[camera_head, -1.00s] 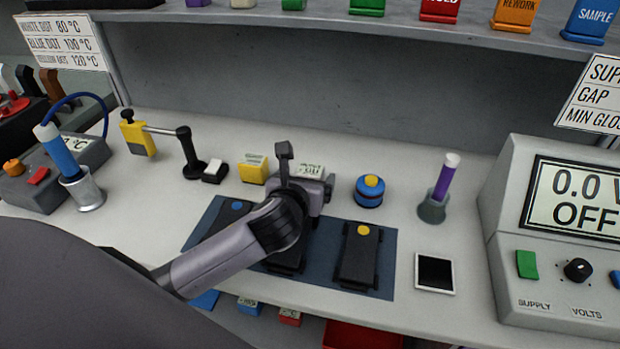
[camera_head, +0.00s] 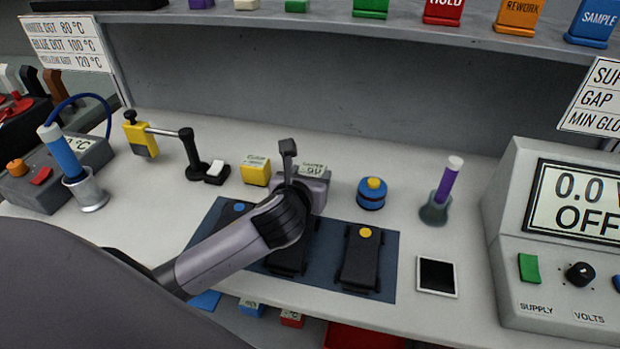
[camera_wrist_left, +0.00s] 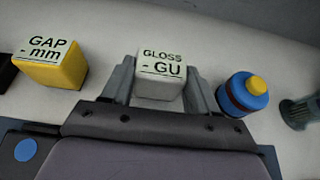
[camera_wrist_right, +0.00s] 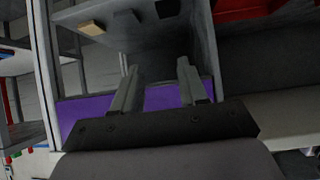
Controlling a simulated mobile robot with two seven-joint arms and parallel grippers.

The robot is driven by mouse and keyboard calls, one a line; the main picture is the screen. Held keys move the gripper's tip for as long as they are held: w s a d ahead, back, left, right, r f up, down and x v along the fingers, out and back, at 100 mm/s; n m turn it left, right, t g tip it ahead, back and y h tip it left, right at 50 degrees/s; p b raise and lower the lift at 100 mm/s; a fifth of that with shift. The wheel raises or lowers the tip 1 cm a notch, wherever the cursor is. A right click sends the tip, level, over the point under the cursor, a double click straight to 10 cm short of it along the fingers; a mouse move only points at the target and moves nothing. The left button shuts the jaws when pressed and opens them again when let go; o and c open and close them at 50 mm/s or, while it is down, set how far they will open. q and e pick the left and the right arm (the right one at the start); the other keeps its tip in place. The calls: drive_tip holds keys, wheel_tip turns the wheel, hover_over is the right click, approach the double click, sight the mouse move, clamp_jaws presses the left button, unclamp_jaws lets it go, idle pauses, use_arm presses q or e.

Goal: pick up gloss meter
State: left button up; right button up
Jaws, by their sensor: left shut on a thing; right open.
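The gloss meter (camera_wrist_left: 161,75) is a small white block with a label reading "GLOSS - GU". In the left wrist view it sits between the two fingers of my left gripper (camera_wrist_left: 158,85), which is shut on it. In the head view the gloss meter (camera_head: 313,169) shows just behind my left gripper (camera_head: 305,178), partly hidden by it. It appears to be at the bench surface; I cannot tell whether it is lifted. My right gripper (camera_wrist_right: 154,85) is open and empty in the right wrist view, with a purple surface beyond its fingers.
A yellow gap gauge (camera_head: 255,171) stands left of the gloss meter and a blue round container (camera_head: 371,193) right of it. A dark blue mat (camera_head: 388,282) with black modules lies in front. A purple-handled tool in a holder (camera_head: 434,208) and a power supply (camera_head: 520,230) are further right.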

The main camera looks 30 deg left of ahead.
use_arm(q)
wheel_tip(320, 180, up, 19)
drive_tip(key=p, duration=0.1)
drive_tip(key=shift+r+p, duration=0.2)
drive_tip(key=shift+p, duration=0.1)
